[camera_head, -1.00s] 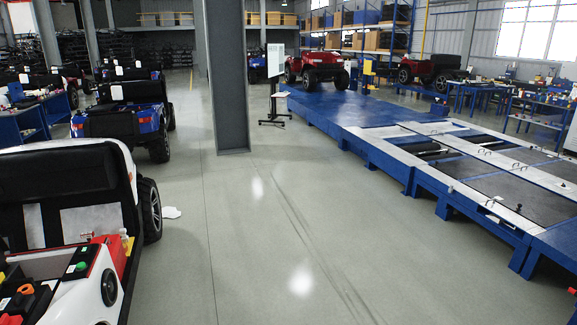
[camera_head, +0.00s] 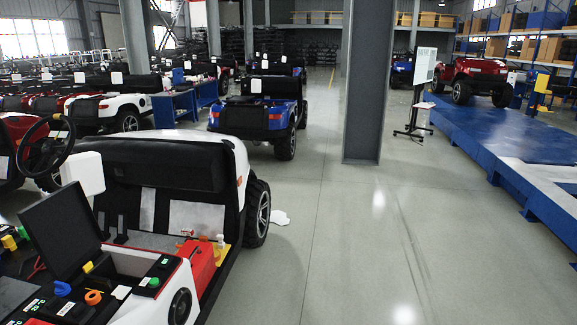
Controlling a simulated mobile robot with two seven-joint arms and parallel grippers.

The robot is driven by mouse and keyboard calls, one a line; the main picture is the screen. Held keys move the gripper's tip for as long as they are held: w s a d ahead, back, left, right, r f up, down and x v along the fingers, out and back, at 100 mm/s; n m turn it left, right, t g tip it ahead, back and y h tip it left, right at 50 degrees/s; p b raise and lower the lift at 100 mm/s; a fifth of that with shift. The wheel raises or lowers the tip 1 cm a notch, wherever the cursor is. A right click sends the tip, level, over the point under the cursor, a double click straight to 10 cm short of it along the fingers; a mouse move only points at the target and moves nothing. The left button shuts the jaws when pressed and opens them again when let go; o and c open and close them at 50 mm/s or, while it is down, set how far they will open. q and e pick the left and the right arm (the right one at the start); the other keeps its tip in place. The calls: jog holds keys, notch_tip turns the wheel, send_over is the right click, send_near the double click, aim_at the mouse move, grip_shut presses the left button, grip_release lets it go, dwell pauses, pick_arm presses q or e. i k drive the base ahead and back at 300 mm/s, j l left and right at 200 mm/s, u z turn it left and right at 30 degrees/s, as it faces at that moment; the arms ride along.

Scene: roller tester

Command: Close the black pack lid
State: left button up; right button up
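The black pack lid (camera_head: 62,230) stands open at the lower left, tilted up on the white and black pack unit. The unit's black panel (camera_head: 150,283) carries a green button, an orange ring and a blue knob. It sits at the near end of a white vehicle with a black seat (camera_head: 150,165). Neither of my grippers shows in the head view, so I cannot see how they stand relative to the lid.
A grey column (camera_head: 362,85) stands on the open floor ahead. A blue platform (camera_head: 510,130) with a red vehicle (camera_head: 472,80) lies at right. A sign stand (camera_head: 420,90) is beside the column. A blue vehicle (camera_head: 262,115) is further back. The floor (camera_head: 350,250) at centre right is clear.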

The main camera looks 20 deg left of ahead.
aim_at(63, 225)
jog(key=i+u, duration=0.25)
jog(key=i, duration=0.2)
jog(key=i+u, duration=0.3)
jog(key=i, duration=0.2)
jog(key=i+l+u, duration=0.25)
jog(key=i, duration=0.2)
